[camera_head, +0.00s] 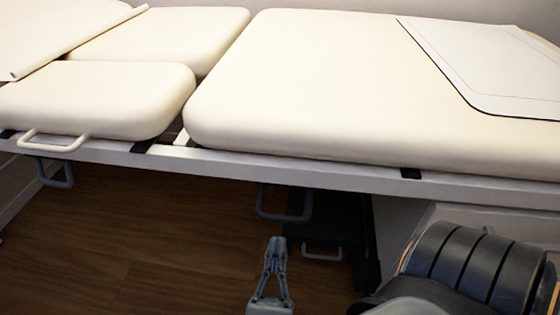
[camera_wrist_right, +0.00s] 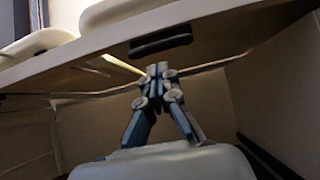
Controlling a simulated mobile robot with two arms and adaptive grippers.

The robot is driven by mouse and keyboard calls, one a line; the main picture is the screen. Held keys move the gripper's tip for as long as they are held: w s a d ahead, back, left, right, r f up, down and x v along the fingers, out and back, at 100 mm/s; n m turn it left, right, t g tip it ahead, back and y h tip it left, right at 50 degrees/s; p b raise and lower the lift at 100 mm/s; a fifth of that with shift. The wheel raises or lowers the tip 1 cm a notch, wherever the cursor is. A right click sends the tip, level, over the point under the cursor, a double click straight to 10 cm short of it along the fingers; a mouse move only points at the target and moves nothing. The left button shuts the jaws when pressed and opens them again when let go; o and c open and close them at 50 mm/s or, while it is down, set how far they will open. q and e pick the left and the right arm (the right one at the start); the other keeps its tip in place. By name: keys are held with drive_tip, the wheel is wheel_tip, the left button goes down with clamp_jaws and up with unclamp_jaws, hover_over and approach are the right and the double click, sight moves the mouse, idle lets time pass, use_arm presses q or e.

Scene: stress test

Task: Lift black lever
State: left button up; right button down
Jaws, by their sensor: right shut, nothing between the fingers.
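A dark looped lever (camera_head: 285,205) hangs under the front rail of the padded exam table, near the middle of the head view. Another dark looped lever (camera_head: 55,175) hangs under the rail at the far left. My right gripper (camera_head: 277,240) points up, shut and empty, just below the middle lever in the picture. Whether they touch is unclear. In the right wrist view the shut fingertips (camera_wrist_right: 158,68) appear below a black elongated piece (camera_wrist_right: 160,41) on the table frame; I cannot tell whether it is the lever. My left gripper is not in view.
The cream padded table (camera_head: 320,85) and its white rail (camera_head: 320,176) overhang the area. A white handle (camera_head: 52,141) is on the left section. A dark pedal-like loop (camera_head: 322,252) sits low behind my gripper. The wooden floor (camera_head: 130,235) to the left is clear.

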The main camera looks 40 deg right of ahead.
drive_tip(key=v, duration=0.4)
drive_tip(key=shift+s+a, duration=0.1)
drive_tip(key=shift+a, duration=0.05)
idle(0.4)
